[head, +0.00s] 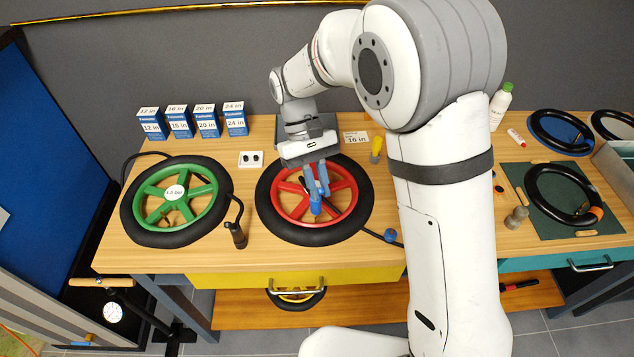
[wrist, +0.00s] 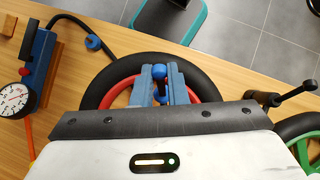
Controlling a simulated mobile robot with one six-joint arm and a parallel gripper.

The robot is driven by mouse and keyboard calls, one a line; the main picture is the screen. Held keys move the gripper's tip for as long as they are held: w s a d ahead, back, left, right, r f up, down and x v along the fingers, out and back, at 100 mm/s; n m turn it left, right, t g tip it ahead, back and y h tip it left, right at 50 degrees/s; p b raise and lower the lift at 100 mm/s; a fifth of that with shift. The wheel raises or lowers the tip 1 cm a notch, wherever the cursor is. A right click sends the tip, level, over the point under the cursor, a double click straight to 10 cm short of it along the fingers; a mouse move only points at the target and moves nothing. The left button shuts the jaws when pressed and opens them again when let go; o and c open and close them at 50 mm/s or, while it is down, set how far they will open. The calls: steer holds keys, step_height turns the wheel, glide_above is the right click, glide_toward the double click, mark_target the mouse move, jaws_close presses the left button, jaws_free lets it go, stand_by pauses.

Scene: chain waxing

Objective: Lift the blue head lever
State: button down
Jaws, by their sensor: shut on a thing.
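The wheel with the red rim and black tyre (head: 268,221) lies flat on the wooden bench, and its tyre (wrist: 208,74) shows in the wrist view. My gripper (head: 319,192) points down over the inside of this wheel. In the wrist view its two blue-grey fingers (wrist: 160,80) stand either side of a small blue round-ended piece, the blue head lever (wrist: 159,72), and are shut on it. A blue part also shows just below the fingertips in the head view (head: 316,207). The lower end of the lever and the valve are hidden by the fingers.
A blue fitting (head: 389,236) sits on the black hose right of the wheel. A blue pump with gauge (wrist: 38,75) lies beyond it. Blue boxes (head: 208,124) stand behind.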

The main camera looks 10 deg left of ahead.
steer(key=c, duration=1.5)
jaws_free()
steer(key=shift+o, duration=0.2)
steer(key=b+v, duration=0.1)
steer(key=v, duration=0.6)
steer(key=shift+w+a+r, duration=0.2)
steer(key=shift+r, duration=0.1)
